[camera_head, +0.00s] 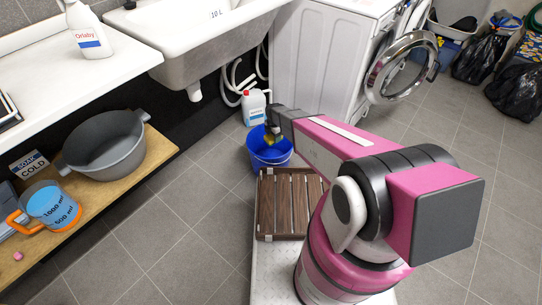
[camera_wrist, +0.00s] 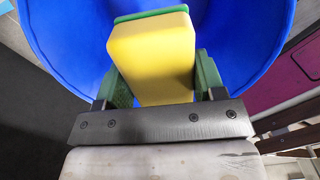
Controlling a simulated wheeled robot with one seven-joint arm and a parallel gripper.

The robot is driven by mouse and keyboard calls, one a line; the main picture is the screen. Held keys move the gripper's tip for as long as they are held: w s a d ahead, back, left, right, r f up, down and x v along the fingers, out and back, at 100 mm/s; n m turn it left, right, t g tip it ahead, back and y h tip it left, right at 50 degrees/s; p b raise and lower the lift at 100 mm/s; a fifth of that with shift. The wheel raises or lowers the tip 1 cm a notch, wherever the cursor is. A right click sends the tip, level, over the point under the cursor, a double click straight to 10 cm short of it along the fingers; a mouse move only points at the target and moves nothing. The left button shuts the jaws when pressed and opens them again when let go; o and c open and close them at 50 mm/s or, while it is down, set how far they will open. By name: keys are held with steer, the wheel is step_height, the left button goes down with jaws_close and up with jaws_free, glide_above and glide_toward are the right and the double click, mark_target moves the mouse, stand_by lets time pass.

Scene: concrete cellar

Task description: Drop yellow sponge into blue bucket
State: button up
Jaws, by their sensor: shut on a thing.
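The blue bucket (camera_head: 268,157) stands on the tiled floor below the sink, by the wooden slatted board. My gripper (camera_head: 273,131) is over the bucket's opening. In the wrist view my gripper (camera_wrist: 155,85) is shut on the yellow sponge (camera_wrist: 152,62), which has a green layer at its far edge. The bucket's blue inside (camera_wrist: 235,35) surrounds the sponge in that view. In the head view only a small bit of the sponge (camera_head: 270,140) shows at the gripper, partly hidden. How deep the sponge sits relative to the rim I cannot tell exactly.
A white jug (camera_head: 254,107) stands just behind the bucket. The wooden slatted board (camera_head: 286,204) lies in front of it. A washing machine (camera_head: 325,50) with its round door open is behind right. A low shelf with a grey tub (camera_head: 105,145) is at left. Floor left of the bucket is clear.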

steer(key=shift+f, duration=0.2)
steer(key=o, duration=1)
steer(key=shift+c, duration=0.2)
step_height(320, 180, up, 11)
steer(key=shift+f, duration=0.1)
steer(key=shift+s, duration=0.1)
